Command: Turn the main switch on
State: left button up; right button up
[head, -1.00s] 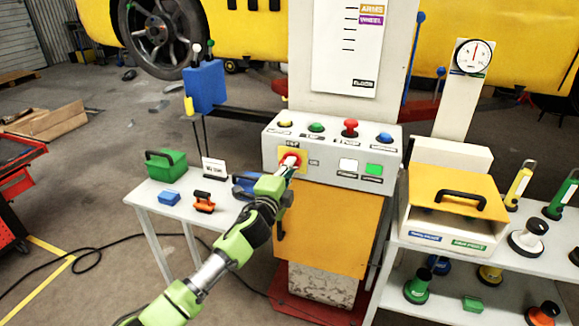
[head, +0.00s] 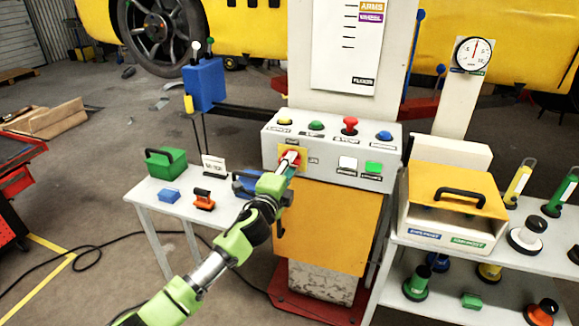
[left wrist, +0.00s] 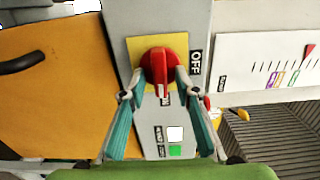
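The main switch is a red rotary knob (head: 289,157) on a yellow plate at the left end of the grey control box (head: 385,150). It shows closely in the left wrist view (left wrist: 160,62). A label reading OFF stands beside the plate. The knob's pale mark points toward another label, partly hidden, on the side of the white and green buttons. My left gripper (left wrist: 162,82) has one finger on each side of the knob, and the fingertips appear to touch it. In the head view, the left gripper (head: 287,165) covers part of the knob. My right gripper is out of view.
The box also carries yellow, green, red and blue buttons (head: 384,135). An orange door (head: 330,225) lies below. A small table (head: 180,195) with a green case stands left; a shelf (head: 470,262) with lamps and a yellow-topped box (head: 455,190) stands right.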

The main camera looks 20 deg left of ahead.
pick_arm(q)
jog(key=shift+s, duration=0.1)
jog(key=s, duration=1.1)
jog(key=shift+s+a, duration=0.25)
jog(key=shift+s, duration=0.15)
jog(key=s+a+f+n+g, duration=0.2)
jog(key=f, duration=0.9)
jog(key=s+a+f+n+g+y, duration=0.1)
jog(key=s+f+n+g, duration=0.15)
jog(key=f, duration=0.75)
jog(key=s+a+f+n+g, duration=0.2)
jog(key=s+f, duration=0.1)
jog(key=f, duration=0.8)
jog(key=s+f+n+g, duration=0.4)
jog(key=s+f+g, duration=0.1)
jog(key=s+f, duration=1.3)
jog(key=s+d+f+n+g, duration=0.1)
jog(key=s+f, duration=0.3)
jog(key=s, duration=0.6)
jog(key=s+d+f+n+g, duration=0.1)
jog(key=s+f, duration=0.4)
jog(key=s, duration=0.6)
jog(key=s+d+f+n+g, duration=0.2)
jog(key=s+f, duration=0.3)
jog(key=s, duration=0.5)
jog(key=shift+s+f+n+g, duration=0.15)
jog(key=shift+s+n+g, duration=0.1)
jog(key=shift+n+g, duration=0.55)
